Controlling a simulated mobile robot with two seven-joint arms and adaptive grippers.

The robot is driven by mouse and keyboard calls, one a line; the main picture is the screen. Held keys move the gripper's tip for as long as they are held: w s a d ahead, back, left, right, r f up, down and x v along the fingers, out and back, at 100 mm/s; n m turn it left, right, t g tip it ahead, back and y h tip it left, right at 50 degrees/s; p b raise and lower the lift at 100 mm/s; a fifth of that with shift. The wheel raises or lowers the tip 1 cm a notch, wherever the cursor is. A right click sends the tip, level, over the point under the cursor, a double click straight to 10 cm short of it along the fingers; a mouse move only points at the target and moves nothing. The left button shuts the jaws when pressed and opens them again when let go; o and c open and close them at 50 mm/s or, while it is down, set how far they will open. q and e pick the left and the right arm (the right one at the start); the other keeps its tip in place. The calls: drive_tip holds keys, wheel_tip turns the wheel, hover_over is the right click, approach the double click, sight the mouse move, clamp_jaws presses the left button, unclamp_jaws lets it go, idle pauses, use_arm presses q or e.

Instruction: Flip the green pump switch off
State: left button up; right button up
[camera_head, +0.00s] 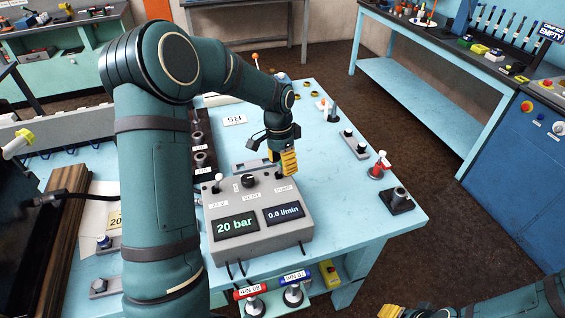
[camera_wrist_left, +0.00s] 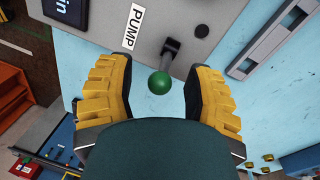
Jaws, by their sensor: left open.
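The green pump switch (camera_wrist_left: 160,82) is a lever with a round green knob on the grey control box (camera_head: 258,240), beside the PUMP label (camera_wrist_left: 132,27). My left gripper (camera_head: 287,164) is over the box's back right corner and hides the switch in the head view. In the left wrist view, its yellow fingers (camera_wrist_left: 157,92) are open, one on each side of the knob, with gaps between. The box's displays read 20 bar and 0.0 l/min. My right gripper (camera_head: 412,312) is at the bottom edge, mostly cut off.
Another lever (camera_head: 217,180) and a black dial (camera_head: 249,181) are on the same box. Red (camera_head: 250,292) and blue (camera_head: 293,279) handles are below the table's front edge. A red-handled valve (camera_head: 379,166) stands to the right.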

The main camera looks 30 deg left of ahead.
use_arm(q)
clamp_jaws()
drive_tip(key=shift+w+d+g+y+p, duration=0.2)
drive_tip(key=shift+d+g+y+p, duration=0.15)
drive_tip(key=shift+p, duration=0.45)
drive_tip(key=shift+w+a+g+y, duration=0.1)
drive_tip(key=shift+g+y, duration=0.15)
drive_tip(key=shift+f, duration=0.1)
unclamp_jaws()
